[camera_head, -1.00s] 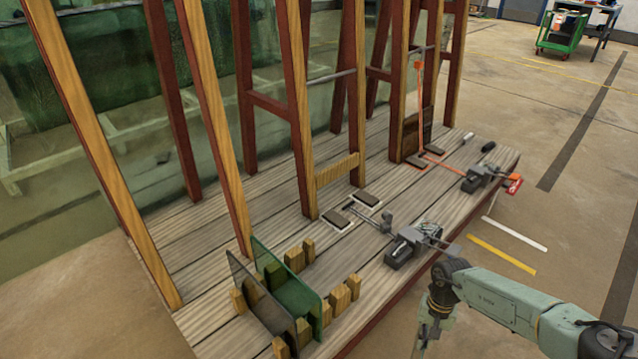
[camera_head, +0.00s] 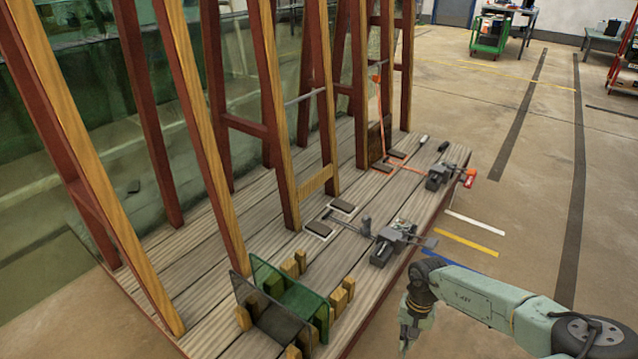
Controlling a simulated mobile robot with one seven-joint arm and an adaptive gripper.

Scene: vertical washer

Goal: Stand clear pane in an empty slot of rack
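The rack is a low set of wooden blocks (camera_head: 337,303) at the near end of the plank deck. A green-tinted pane (camera_head: 290,290) and a dark grey-brown pane (camera_head: 262,312) stand side by side between its blocks, both leaning slightly in the picture. Several blocks and gaps are partly hidden behind these panes. I cannot pick out a separate clear pane. My arm comes in from the lower right, beyond the deck's right edge, and bends downward near the bottom. My gripper's fingers are not visible, and no held pane shows.
Tall timber posts (camera_head: 208,150) rise from the deck (camera_head: 215,285), left of and behind the rack. Grey clamp-like devices (camera_head: 392,243) sit along the deck's right edge. Open concrete floor (camera_head: 500,190) lies to the right. A green cart (camera_head: 490,35) stands far back.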

